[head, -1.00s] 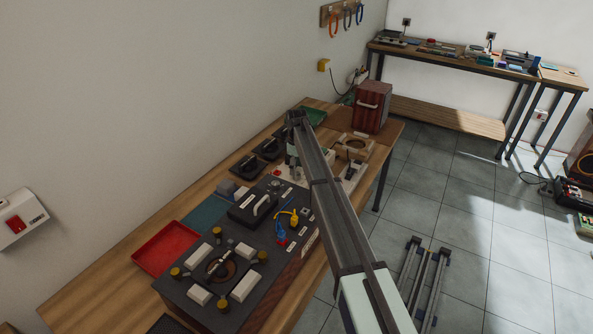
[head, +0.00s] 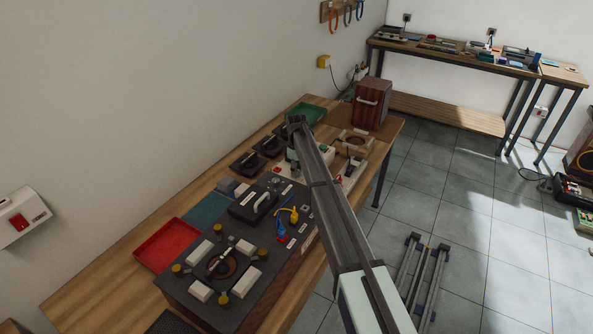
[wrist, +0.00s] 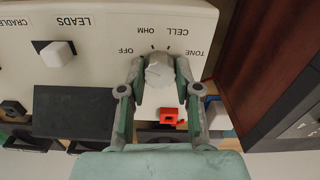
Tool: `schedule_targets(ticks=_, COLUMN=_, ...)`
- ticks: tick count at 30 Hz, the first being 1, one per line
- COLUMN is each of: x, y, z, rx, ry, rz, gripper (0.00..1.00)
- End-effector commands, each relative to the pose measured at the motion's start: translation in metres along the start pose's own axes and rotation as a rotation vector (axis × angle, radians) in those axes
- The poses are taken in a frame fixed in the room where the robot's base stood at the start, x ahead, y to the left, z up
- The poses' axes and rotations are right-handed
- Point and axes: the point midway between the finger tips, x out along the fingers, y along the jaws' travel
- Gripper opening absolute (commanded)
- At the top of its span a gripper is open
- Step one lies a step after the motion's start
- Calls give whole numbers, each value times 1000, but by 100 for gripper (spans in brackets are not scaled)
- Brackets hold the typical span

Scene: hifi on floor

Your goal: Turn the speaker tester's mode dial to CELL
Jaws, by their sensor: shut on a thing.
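In the wrist view, the speaker tester's cream panel (wrist: 104,20) appears upside down, with the labels OFF, OHM, CELL and TONE around its mode dial. The round, pale grey mode dial (wrist: 160,73) sits between the two fingers of my gripper (wrist: 159,84), which are shut on its sides. I cannot clearly read which label the dial points at. In the head view, my arm hides most of the gripper and the dial.
A white square button (wrist: 57,54) is beside the LEADS label, and a red jack (wrist: 168,116) sits near the fingers. A brown wooden side (wrist: 240,55) stands close by. On the bench are a red tray (head: 167,246) and a dark wooden box (head: 371,103).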

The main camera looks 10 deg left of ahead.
Motion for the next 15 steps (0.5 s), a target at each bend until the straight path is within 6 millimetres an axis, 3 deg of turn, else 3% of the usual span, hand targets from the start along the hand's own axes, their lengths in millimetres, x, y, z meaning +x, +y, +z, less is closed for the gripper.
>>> schedule_targets(ticks=8, x=2, y=0, z=0, rx=52, ry=0, rz=-1, gripper=0)
schedule_targets(ticks=15, x=3, y=0, z=0, rx=199, ry=0, rz=-1, gripper=0)
